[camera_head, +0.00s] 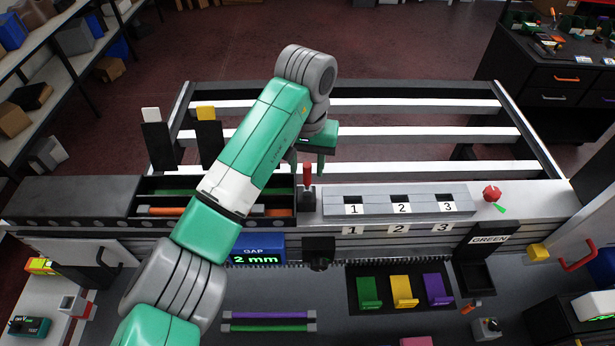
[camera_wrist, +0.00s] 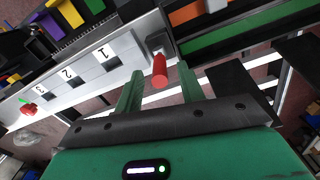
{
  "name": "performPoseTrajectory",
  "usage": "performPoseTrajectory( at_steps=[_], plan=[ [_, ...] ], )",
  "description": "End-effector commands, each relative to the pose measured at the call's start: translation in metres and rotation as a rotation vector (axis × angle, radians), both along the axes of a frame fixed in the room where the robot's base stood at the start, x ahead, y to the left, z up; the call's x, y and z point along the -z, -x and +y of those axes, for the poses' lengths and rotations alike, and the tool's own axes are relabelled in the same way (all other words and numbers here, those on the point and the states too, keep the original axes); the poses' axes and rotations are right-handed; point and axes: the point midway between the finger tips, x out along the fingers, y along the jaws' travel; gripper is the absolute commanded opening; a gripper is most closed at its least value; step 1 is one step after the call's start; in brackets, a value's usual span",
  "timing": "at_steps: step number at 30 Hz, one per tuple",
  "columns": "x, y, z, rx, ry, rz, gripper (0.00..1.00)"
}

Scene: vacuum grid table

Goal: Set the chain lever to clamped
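A lever with a red handle (camera_head: 307,171) stands upright on the front beam of the grid table, left of the numbered slots; no label on it can be read. In the wrist view its red handle (camera_wrist: 160,69) points toward my gripper from a grey base. My gripper (camera_head: 306,162) is over the lever with its fingers pointing down. In the wrist view my gripper (camera_wrist: 161,76) is open, with one finger on either side of the handle's line and visible gaps to it. Whether the handle tip is between the fingers is hard to tell.
The numbered slot block (camera_head: 400,201) is right of the lever, with a red knob (camera_head: 491,193) farther right. A long channel with a green strip (camera_head: 170,192) lies left. A gap display (camera_head: 257,259) reads 2 mm. White slats (camera_head: 420,133) span the table behind.

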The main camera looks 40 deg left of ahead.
Motion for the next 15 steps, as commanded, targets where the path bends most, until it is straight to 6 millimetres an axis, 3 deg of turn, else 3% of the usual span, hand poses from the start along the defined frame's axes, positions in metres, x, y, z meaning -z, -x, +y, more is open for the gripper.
performPoseTrajectory(
  at_steps=[7, 15],
  plan=[
    [0.042, 0.000, 0.000, 0.000, 0.000, 0.000, 0.39],
    [0.053, 0.000, 0.000, 0.001, -0.002, -0.002, 0.39]
  ],
)
